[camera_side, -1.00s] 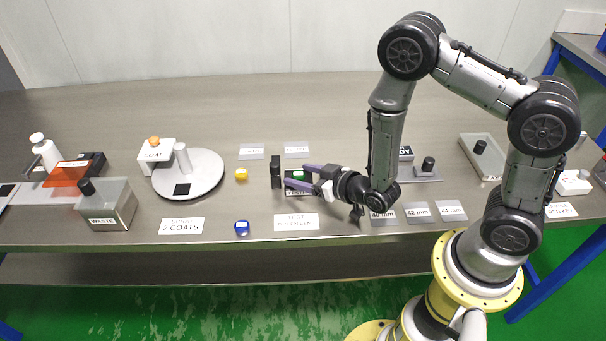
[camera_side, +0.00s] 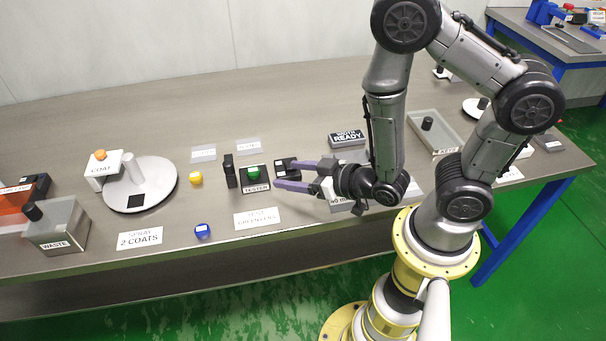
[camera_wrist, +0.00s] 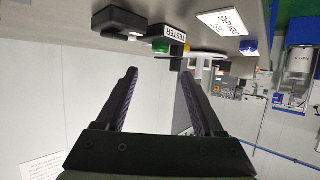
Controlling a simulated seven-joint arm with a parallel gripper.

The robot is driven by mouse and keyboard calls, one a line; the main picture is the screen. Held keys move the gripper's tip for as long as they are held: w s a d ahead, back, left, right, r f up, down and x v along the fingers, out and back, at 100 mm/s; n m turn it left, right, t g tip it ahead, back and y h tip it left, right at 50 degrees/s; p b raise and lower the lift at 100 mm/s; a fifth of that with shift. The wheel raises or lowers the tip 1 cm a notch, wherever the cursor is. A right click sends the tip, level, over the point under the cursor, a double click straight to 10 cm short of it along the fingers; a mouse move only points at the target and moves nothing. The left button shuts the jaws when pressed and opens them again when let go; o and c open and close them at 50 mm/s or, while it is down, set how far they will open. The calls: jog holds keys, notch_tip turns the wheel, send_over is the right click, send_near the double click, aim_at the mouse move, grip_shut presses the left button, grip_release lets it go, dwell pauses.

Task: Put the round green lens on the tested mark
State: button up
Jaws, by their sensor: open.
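The round green lens (camera_side: 253,172) sits on the dark tester (camera_side: 257,188), beside an upright black post. My gripper (camera_side: 283,174) is open and empty to the right of the tester, its two purple fingers pointing left toward it. In the wrist view, the green lens (camera_wrist: 160,46) and the tester (camera_wrist: 178,34) appear upside down beyond the open fingers (camera_wrist: 159,73). Two pale marks (camera_side: 203,153) (camera_side: 248,146) lie behind the tester; their lettering is too small to read, so I cannot tell which is the tested mark.
A black block (camera_side: 286,165) stands close to my fingers. A yellow lens (camera_side: 196,178) and a blue lens (camera_side: 203,231) lie left of the tester. The coating turntable (camera_side: 158,190) and waste bin (camera_side: 67,226) are farther left. The rear of the table is clear.

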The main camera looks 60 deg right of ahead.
jog(key=v, duration=0.2)
jog(key=shift+s+r, duration=0.15)
jog(key=shift+s, duration=0.05)
jog(key=s+r+g, duration=0.2)
jog(key=r+g, duration=0.1)
jog(key=r, duration=0.4)
jog(key=s+d+r+g+y, duration=0.1)
jog(key=s+r+g, duration=0.2)
jog(key=r, duration=0.4)
jog(key=shift+o, duration=0.6)
jog(key=s+d+r+g+h, duration=0.1)
jog(key=s+d+r+g, duration=0.1)
jog(key=s, duration=0.6)
jog(key=shift+d+r, duration=0.3)
jog(key=shift+r, duration=0.35)
jog(key=shift+w, duration=0.1)
